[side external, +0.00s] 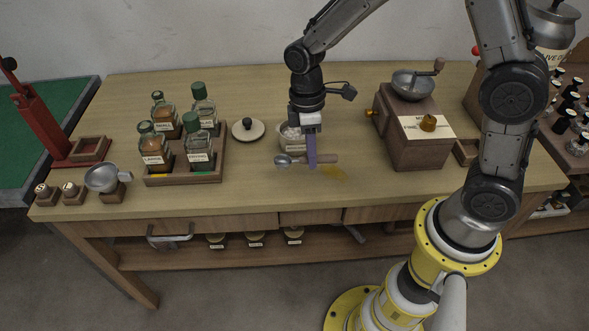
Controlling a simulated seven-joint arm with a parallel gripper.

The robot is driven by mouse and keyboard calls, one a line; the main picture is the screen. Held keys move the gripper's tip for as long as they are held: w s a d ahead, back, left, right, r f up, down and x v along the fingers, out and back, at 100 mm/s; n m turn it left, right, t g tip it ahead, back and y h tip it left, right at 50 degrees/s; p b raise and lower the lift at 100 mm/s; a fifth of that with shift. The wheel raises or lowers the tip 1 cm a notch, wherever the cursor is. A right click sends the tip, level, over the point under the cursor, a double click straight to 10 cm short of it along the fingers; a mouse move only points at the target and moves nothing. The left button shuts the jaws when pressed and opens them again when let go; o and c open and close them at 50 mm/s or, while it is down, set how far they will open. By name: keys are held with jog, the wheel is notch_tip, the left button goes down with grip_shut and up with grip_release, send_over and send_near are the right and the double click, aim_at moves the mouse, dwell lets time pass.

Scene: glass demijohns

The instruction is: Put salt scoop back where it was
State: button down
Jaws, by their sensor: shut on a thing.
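The salt scoop (284,160) has a small metal bowl pointing left and a wooden handle pointing right. My gripper (312,164) points down and is shut on the scoop near where bowl and handle meet. One purple finger hides part of the scoop. The scoop is roughly level, in front of a pale labelled crock (291,144) that is open at the top. The gripper partly hides the crock, and its label is too small to read. I cannot tell whether the scoop touches the table.
A round lid with a dark knob (248,130) lies left of the crock. A wooden tray (215,168) of green-capped jars stands farther left. A wooden grinder (410,140) stands to the right.

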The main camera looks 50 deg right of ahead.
send_over(297, 182)
jog(key=f, duration=0.5)
jog(key=shift+w, duration=0.25)
jog(key=shift+f, duration=1.55)
jog(key=shift+f, duration=0.1)
jog(key=c, duration=0.7)
grip_release()
jog(key=shift+c, duration=0.2)
